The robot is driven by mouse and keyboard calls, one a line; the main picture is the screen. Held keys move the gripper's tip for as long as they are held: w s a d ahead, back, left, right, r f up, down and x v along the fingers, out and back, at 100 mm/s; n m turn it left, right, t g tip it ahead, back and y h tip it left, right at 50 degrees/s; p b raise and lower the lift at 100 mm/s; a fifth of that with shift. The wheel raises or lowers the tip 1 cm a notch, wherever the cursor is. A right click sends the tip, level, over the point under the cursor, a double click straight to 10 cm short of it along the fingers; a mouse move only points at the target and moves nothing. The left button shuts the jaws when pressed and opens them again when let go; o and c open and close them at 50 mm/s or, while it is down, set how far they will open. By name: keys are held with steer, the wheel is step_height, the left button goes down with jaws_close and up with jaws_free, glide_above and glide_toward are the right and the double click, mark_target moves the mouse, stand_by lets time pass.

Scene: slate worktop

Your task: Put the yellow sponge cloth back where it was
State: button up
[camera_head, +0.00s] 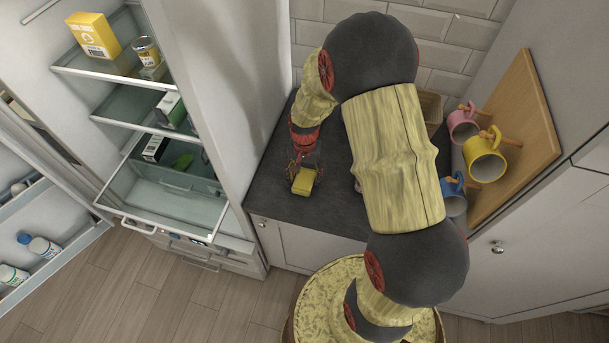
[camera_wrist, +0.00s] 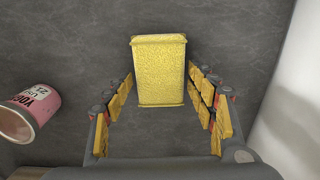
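The yellow sponge cloth (camera_wrist: 160,72) is a small textured yellow block over the slate worktop. In the wrist view it lies at the fingertips of my gripper (camera_wrist: 160,82), with a narrow gap showing on each side. The fingers are spread apart and do not appear closed on it. In the head view the yellow sponge cloth (camera_head: 303,181) is at my gripper (camera_head: 304,172), on the left part of the worktop near its front edge. I cannot tell its exact height over the surface.
A pink yoghurt cup (camera_wrist: 34,108) is left of my gripper in the wrist view. The open fridge (camera_head: 165,190) stands left of the worktop (camera_head: 285,205). A wooden board (camera_head: 525,125) with pink, yellow and blue mugs is at the right. My arm hides much of the worktop.

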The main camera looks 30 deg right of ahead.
steer(key=shift+o, duration=0.5)
steer(key=shift+r, duration=0.1)
steer(key=shift+r, duration=0.3)
step_height(320, 180, up, 12)
steer(key=p, duration=0.1)
step_height(320, 180, up, 13)
steer(key=n+t, duration=0.2)
steer(key=n, duration=0.2)
glide_above(304, 177)
steer(key=s+a, duration=0.5)
steer(key=s+a+r+n+t, duration=0.3)
steer(key=s+a+r+n, duration=0.2)
steer(key=s+r, duration=0.4)
steer(key=s, duration=0.4)
steer(key=shift+s+r+t, duration=0.15)
steer(key=shift+r+t, duration=0.15)
steer(key=shift+r, duration=0.1)
